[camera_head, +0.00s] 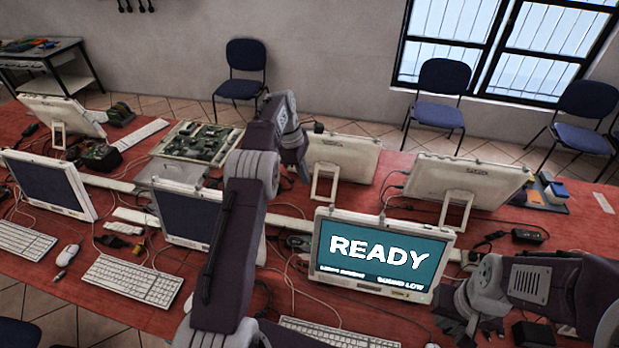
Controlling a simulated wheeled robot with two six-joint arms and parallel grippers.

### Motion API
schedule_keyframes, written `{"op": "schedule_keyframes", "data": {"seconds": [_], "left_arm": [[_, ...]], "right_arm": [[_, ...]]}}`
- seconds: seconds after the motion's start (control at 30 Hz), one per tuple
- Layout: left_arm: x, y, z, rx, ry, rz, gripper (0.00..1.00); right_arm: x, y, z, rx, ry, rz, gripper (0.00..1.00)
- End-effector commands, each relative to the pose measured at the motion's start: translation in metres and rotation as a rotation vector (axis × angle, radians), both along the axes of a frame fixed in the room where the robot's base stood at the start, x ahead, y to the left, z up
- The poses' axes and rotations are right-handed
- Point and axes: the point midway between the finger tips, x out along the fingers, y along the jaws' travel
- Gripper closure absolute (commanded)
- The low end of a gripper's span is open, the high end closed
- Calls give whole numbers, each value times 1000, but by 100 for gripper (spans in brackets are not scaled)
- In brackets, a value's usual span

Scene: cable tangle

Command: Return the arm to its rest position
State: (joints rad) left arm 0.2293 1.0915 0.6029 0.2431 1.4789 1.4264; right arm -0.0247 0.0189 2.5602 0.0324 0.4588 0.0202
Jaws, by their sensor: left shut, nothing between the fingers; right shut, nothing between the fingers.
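My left arm reaches up from the bottom over the red table (120,295). Its gripper (302,172) hangs above the table's far half, beside the back of a white monitor, shut and empty. My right arm comes in from the lower right. Its gripper (472,328) is low near the table's front, just right of the lit monitor, shut and empty; its fingertips are partly hidden. The lit monitor (380,250) stands upright and reads READY.
Several other monitors (45,185), keyboards (133,280), a mouse (68,255) and loose cables crowd the table. An open circuit board unit (198,142) lies behind my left arm. Blue chairs (437,95) stand along the wall.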

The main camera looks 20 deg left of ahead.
Motion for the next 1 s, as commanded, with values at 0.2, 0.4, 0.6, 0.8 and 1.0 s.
{"op": "schedule_keyframes", "data": {"seconds": [0.2, 0.4, 0.6, 0.8, 1.0], "left_arm": [[0, -3, -6, 0, 0, -6, 100], [-2, -38, 32, 22, -98, -73, 100], [-59, -71, 26, 55, -88, -192, 100], [-143, -87, -25, 127, -124, -511, 100], [-247, -82, -99, 197, -159, -981, 100]], "right_arm": [[0, 0, -6, 0, 0, 0, 100], [0, 0, -47, 0, 0, 0, 100], [0, 0, -82, 0, 0, 0, 100], [0, 0, -115, 0, 0, 0, 100], [0, 0, -130, 0, 0, 0, 100]]}}
